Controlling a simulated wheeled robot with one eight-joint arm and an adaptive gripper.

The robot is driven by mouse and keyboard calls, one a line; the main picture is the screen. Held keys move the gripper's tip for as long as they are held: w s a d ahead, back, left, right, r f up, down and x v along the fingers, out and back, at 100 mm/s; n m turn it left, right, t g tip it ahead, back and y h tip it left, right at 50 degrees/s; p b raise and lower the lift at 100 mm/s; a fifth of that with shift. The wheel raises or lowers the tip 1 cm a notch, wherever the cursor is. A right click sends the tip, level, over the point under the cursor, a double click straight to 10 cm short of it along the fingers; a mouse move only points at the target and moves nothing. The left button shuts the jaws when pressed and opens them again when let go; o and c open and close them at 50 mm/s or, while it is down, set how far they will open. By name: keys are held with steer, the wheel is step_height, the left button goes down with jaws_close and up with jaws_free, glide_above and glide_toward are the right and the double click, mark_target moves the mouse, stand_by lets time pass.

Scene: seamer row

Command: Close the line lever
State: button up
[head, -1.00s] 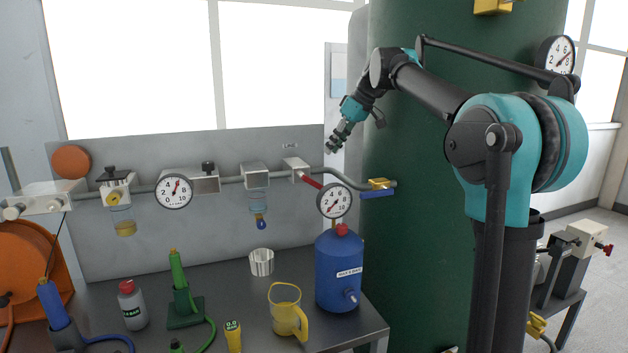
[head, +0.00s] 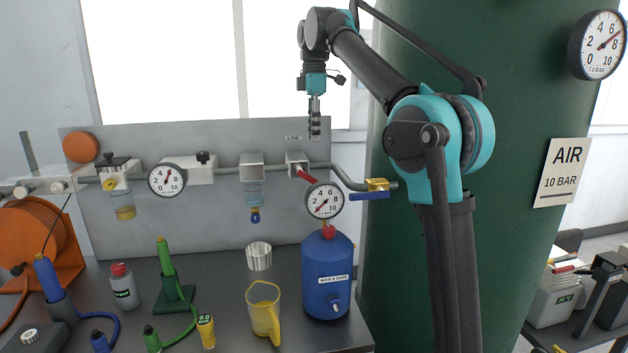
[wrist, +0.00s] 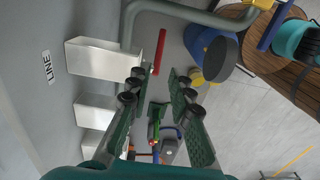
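The line lever is a red bar (head: 307,177) on a pale valve block (head: 296,160) on the back panel. In the head view it slants down to the right, its lower end near a round gauge. In the wrist view the red lever (wrist: 160,52) is a straight bar beside the white block (wrist: 103,57), near the LINE label (wrist: 47,66). My gripper (head: 314,128) points straight down and appears above the lever, apart from it. In the wrist view my gripper (wrist: 156,88) has its two green-padded fingers spread, with nothing held between them.
A pipe (head: 225,171) runs along the panel. A yellow valve with a blue lever (head: 369,195) is right of the red lever. A blue tank (head: 327,278) with a gauge (head: 325,200) stands below. A yellow jug (head: 264,312) and a metal cup (head: 259,256) share the bench.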

mark_target(314, 179)
step_height(314, 179, down, 14)
steer(key=shift+f, duration=0.2)
steer(key=shift+c, duration=0.3)
jaws_close()
